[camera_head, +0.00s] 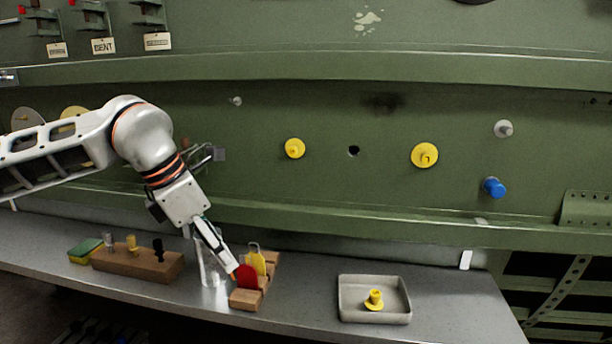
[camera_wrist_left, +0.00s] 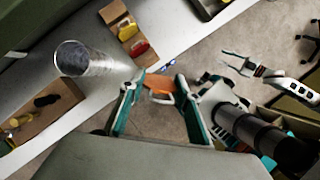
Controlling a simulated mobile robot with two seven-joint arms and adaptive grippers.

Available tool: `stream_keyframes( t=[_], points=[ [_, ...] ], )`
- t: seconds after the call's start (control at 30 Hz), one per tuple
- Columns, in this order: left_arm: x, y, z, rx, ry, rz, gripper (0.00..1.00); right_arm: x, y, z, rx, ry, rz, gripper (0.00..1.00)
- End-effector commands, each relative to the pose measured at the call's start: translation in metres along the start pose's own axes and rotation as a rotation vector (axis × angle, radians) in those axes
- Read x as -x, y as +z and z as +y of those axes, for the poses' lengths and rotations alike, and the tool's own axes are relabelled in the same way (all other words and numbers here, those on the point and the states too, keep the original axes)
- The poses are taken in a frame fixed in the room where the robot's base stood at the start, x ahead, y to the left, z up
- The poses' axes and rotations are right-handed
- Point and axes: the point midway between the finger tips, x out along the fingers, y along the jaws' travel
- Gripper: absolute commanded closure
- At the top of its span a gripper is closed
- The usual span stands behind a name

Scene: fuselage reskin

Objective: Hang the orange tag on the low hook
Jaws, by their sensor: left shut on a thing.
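My left gripper (camera_head: 231,268) is low over the bench at the wooden tag rack (camera_head: 244,300). In the left wrist view, its fingers (camera_wrist_left: 160,84) are shut on the orange tag (camera_wrist_left: 158,87), with a pale loop toward the camera. In the head view the orange tag is mostly hidden behind the fingers. A red tag (camera_head: 247,278) and a yellow tag (camera_head: 256,262) stand in the rack beside the gripper. I cannot tell which wall fitting is the low hook. My right gripper (camera_wrist_left: 240,65) shows in the left wrist view, apparently open and empty.
A clear cylinder (camera_head: 208,262) stands close beside the left gripper. A grey tray (camera_head: 345,316) with a yellow plug is to the right. A wooden block (camera_head: 130,264) with plugs and a sponge (camera_head: 86,251) are left. Yellow plugs and a blue plug (camera_head: 494,187) protrude from the green wall.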

Motion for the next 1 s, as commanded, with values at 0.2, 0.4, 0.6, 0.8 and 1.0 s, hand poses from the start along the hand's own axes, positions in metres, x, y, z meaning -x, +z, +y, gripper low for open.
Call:
stream_keyframes(
  t=[0.2,0.4,0.6,0.8,1.0],
  points=[
    [-0.022,-0.027,0.001,-0.286,-0.123,0.002,0.79,0.001,0.007,-0.002,-0.001,-0.002,-0.012,0.69],
    [-0.038,-0.051,-0.001,-0.549,-0.232,0.002,0.79,0.001,0.01,-0.002,-0.001,-0.003,-0.017,0.69],
    [-0.054,-0.074,-0.004,-0.817,-0.342,0.004,0.79,0.001,0.01,-0.002,-0.001,-0.003,-0.017,0.69],
    [-0.07,-0.1,-0.009,-1.098,-0.46,0.005,0.79,0.001,0.009,-0.002,-0.001,-0.003,-0.016,0.69],
    [-0.086,-0.129,-0.016,-1.404,-0.588,0.007,0.79,0.001,0.006,-0.002,-0.001,-0.002,-0.011,0.69]
  ],
)
